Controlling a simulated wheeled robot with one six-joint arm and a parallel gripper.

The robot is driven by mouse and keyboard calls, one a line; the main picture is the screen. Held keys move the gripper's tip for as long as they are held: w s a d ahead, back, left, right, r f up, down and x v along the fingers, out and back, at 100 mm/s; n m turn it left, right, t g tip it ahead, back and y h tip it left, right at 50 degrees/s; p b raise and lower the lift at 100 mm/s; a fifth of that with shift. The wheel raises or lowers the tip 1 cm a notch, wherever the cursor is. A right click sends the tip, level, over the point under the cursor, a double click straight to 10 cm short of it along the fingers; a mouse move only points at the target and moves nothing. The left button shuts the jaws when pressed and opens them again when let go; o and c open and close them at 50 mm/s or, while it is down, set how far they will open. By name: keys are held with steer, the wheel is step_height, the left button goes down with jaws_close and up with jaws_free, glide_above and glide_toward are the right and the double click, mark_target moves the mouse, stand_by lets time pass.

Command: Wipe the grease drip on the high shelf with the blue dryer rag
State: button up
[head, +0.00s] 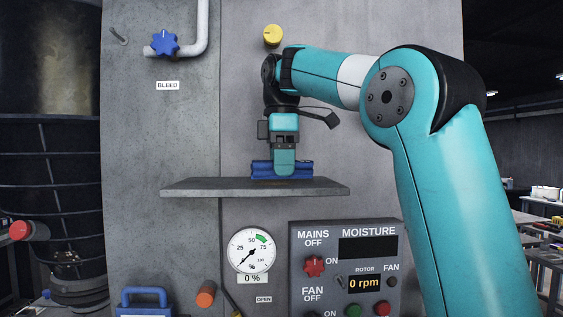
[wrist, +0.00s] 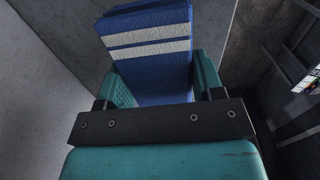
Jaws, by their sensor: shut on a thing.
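My gripper (head: 284,168) points down over the high shelf (head: 195,187) in the head view. It is shut on the blue dryer rag (head: 262,170), which is at the shelf's top surface; whether it presses on it I cannot tell. In the wrist view the rag (wrist: 150,62) shows blue with two pale stripes between my gripper's fingers (wrist: 160,90). I see no grease drip in either view; the rag and gripper may hide it.
A grey panel stands behind the shelf, with a yellow knob (head: 273,35) above and a blue valve (head: 164,43) at upper left. Below are a round gauge (head: 251,250) and a control box (head: 345,275) with switches. The shelf's left part is bare.

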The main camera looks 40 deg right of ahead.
steer(key=shift+f+b, duration=0.4)
steer(key=shift+f, duration=0.2)
stand_by(0.3)
steer(key=o, duration=0.6)
steer(key=shift+r+p, duration=0.4)
steer(key=shift+p, duration=0.15)
steer(key=c, duration=0.6)
steer(key=shift+c, duration=0.2)
